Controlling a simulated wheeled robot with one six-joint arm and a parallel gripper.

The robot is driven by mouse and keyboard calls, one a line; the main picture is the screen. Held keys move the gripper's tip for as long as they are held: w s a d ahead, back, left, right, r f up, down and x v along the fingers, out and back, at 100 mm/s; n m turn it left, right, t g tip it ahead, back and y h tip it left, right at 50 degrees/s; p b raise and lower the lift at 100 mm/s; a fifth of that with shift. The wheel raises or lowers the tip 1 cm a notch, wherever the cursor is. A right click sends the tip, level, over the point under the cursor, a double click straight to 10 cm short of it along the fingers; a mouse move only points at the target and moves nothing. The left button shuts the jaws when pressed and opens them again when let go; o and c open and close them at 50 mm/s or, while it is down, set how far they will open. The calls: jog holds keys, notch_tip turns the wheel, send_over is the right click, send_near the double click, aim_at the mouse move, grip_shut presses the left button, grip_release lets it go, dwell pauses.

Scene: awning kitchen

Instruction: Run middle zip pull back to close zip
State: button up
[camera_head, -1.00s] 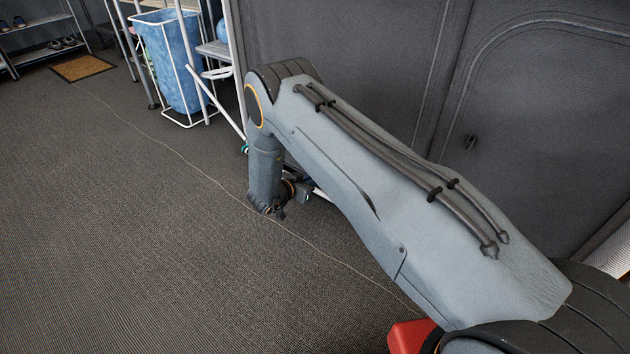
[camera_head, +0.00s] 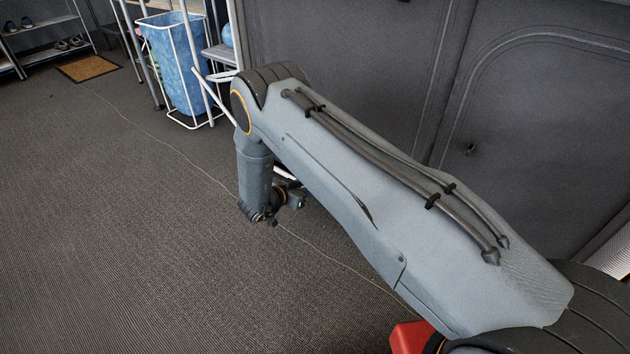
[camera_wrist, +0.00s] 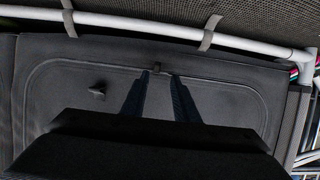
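A grey fabric panel with a curved seam (camera_wrist: 60,66) fills the middle of the wrist view. A small dark tab, which looks like a zip pull (camera_wrist: 97,92), stands out left of my fingers. Another small tab (camera_wrist: 157,68) shows by the upper seam, just beyond my fingertips; I cannot tell which is the middle pull. My gripper (camera_wrist: 161,80) has its two dark blue fingers apart, with nothing seen held between them. In the head view the grey wall panel (camera_head: 560,90) has curved seams and a small dark pull (camera_head: 470,149). My arm hides the fingertips there.
A white pole (camera_wrist: 120,22) with straps runs across the top of the wrist view. In the head view, a blue laundry bag (camera_head: 180,65) in a white frame stands behind my arm. A doormat (camera_head: 88,68) lies far left. Dark floor (camera_head: 120,230) is clear at left.

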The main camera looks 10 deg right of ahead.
jog(key=shift+p+v, duration=0.45)
jog(key=shift+v, duration=1.05)
